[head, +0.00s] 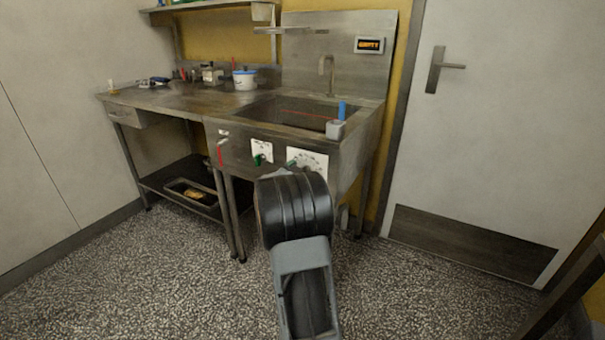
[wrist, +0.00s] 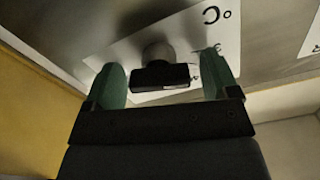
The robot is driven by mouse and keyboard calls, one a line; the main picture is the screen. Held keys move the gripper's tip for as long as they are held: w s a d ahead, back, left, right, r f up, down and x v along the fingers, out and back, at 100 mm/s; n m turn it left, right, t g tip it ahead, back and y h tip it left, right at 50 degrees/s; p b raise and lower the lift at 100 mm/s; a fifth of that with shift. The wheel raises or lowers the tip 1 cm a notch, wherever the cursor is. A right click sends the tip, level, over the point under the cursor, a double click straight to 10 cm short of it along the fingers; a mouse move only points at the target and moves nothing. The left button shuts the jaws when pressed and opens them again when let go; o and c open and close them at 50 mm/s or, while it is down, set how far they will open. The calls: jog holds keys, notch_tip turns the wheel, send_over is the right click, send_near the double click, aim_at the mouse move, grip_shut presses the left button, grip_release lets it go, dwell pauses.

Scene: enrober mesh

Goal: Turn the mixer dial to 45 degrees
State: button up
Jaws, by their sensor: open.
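The mixer dial (wrist: 160,76) is a dark bar-shaped knob on a round grey stem, seen in the wrist view. It stands out from a white scale plate (wrist: 222,25) with "°C" upside down; the other markings are mostly hidden. My gripper (wrist: 163,68) is open, with one green finger on each side of the knob. Gaps show between the knob and both fingers.
A display (head: 369,45) reads "EMPTY". The floor (head: 130,275) is clear.

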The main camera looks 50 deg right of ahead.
jog(key=shift+c, duration=0.2)
jog(key=c, duration=0.9)
jog(key=m+b, duration=0.2)
jog(key=m, duration=0.1)
jog(key=shift+f, duration=0.2)
jog(key=m+b, duration=0.4)
jog(key=m, duration=0.1)
jog(key=shift+s+f+b, duration=0.1)
jog(key=shift+s+b, duration=0.05)
jog(key=shift+b, duration=0.15)
jog(key=m+b, duration=0.2)
jog(key=m, duration=0.1)
jog(key=shift+m+b, duration=0.35)
jog(key=shift+m, duration=0.05)
jog(key=shift+m+b, duration=1)
jog(key=shift+m, duration=0.4)
